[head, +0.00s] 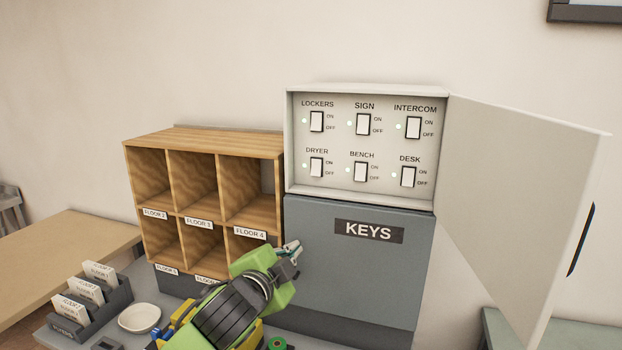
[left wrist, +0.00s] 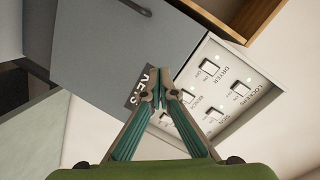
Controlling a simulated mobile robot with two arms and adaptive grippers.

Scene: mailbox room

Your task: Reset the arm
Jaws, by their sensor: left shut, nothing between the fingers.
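My left gripper (head: 291,250) is shut and empty. In the head view it is in front of the grey KEYS cabinet (head: 350,275), near its upper left side and below the switch panel. In the left wrist view my left gripper (left wrist: 160,92) points toward the switch panel (left wrist: 222,95) and the KEYS label, its fingertips together. The switch panel (head: 362,145) shows LOCKERS, SIGN, INTERCOM, DRYER, BENCH and DESK switches, each with a lit green light beside it. My right gripper is not in view.
The panel's door (head: 525,190) stands wide open to the right. A wooden pigeonhole shelf (head: 205,140) with floor labels is left of the cabinet. A card tray (head: 95,308) and a white dish (head: 139,318) sit on the counter at lower left.

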